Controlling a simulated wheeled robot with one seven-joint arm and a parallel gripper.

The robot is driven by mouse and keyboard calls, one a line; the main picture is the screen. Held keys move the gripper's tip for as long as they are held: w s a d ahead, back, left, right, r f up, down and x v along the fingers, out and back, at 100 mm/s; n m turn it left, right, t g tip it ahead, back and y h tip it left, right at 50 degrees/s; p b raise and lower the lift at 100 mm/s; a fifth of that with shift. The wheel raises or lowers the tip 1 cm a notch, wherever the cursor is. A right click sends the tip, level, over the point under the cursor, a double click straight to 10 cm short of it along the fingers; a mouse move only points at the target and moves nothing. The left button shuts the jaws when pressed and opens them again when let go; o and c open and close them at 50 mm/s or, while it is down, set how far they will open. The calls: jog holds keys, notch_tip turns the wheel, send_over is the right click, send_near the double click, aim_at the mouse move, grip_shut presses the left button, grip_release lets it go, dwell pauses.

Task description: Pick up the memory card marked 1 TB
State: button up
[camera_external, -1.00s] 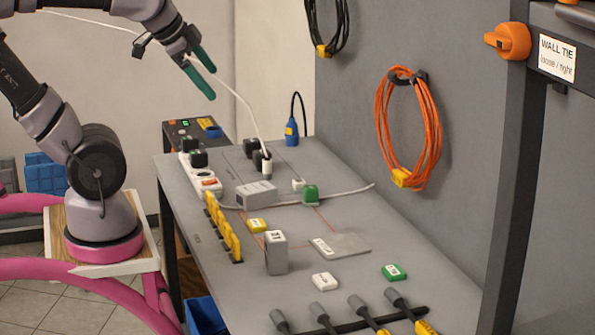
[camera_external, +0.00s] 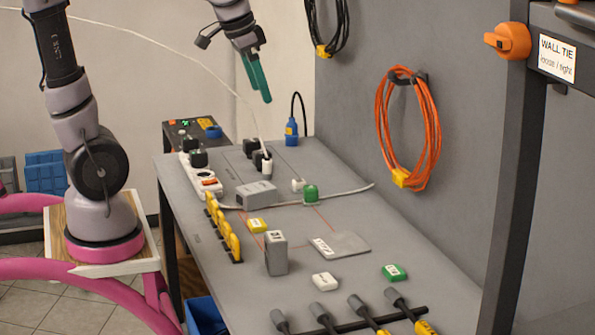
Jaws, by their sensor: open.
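Small labelled blocks lie on the grey table (camera_external: 350,205), and any of them may be a memory card. My gripper (camera_external: 260,88), with teal fingers, is open and empty, high above the back of the table and well apart from all of the blocks.
An upright grey block (camera_external: 276,255) and a flat grey plate (camera_external: 348,243) with a white label stand mid-table. A yellow row (camera_external: 222,228) lines the left edge. Grey-handled tools (camera_external: 358,306) lie in front. A power strip (camera_external: 203,178), cables and a grey box (camera_external: 256,194) fill the back.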

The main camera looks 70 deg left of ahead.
jog(key=w+d+f+n+g+h, duration=0.2)
jog(key=w+f+n+g+h, duration=0.5)
jog(key=w+f, duration=1)
jog(key=w+f+n+t+h, duration=0.1)
jog(key=w+f+n+h, duration=0.2)
jog(key=w+f+n, duration=0.55)
jog(key=n+t+h, duration=0.2)
jog(key=h, duration=0.2)
send_near(398, 274)
jog(key=v, duration=0.3)
jog(key=shift+d+r, duration=0.2)
jog(key=shift+r, duration=0.05)
jog(key=shift+d+f, duration=0.15)
jog(key=shift+f, duration=0.1)
jog(key=shift+n, duration=0.25)
jog(key=x, duration=0.4)
jog(key=shift+d+f, duration=0.1)
jog(key=shift+d, duration=0.2)
jog(key=x, duration=0.5)
jog(key=shift+d+f, duration=0.2)
jog(key=shift+f, duration=0.15)
grip_shut()
